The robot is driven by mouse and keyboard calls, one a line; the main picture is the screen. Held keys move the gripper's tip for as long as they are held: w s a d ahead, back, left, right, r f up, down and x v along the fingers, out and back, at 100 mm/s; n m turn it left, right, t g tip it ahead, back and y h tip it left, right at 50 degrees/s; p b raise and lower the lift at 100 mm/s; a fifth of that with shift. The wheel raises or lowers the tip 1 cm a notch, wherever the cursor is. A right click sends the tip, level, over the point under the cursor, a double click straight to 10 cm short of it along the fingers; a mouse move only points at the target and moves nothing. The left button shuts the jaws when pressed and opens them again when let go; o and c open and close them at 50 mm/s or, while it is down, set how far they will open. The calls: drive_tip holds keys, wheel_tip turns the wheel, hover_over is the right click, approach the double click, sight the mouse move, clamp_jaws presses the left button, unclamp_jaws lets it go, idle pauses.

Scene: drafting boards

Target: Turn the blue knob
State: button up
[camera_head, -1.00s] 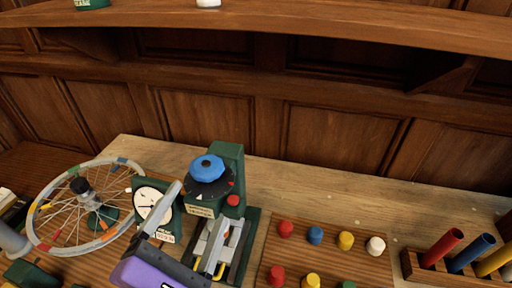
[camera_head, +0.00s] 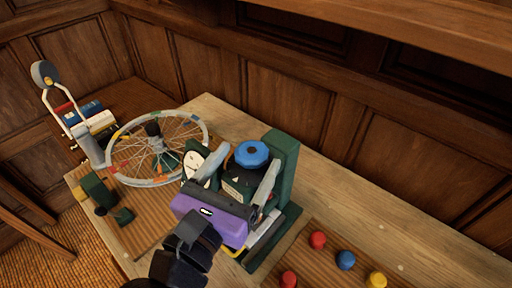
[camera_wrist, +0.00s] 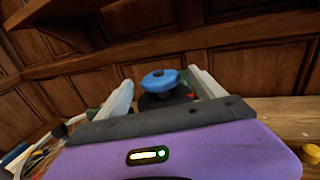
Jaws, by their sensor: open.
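The blue knob (camera_head: 251,154) is a flat disc with a notched rim on top of a black dial on a dark green machine (camera_head: 284,165). In the wrist view the blue knob (camera_wrist: 159,80) shows ahead, between the two fingers and beyond their tips. My gripper (camera_head: 240,170) has a purple body and grey fingers. It is open and empty, in front of the machine, with one finger to each side of the knob in the picture. The fingers appear apart from the knob. The gripper hides the lower front of the machine.
A spoked wheel (camera_head: 191,133) with coloured tags stands left of the machine, with a white dial (camera_head: 195,160) between them. A board with red (camera_head: 317,240), blue (camera_head: 346,260) and yellow pegs lies at the right. The bench (camera_head: 400,245) is bare behind the pegs; wood panels rise behind it.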

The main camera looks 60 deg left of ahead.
sight(259, 141)
drive_tip(key=shift+x, duration=1.6)
drive_tip(key=shift+c, duration=0.2)
drive_tip(key=shift+s, duration=0.1)
drive_tip(key=c, duration=1.3)
drive_tip(key=shift+r+p, duration=0.1)
drive_tip(key=shift+p, duration=0.3)
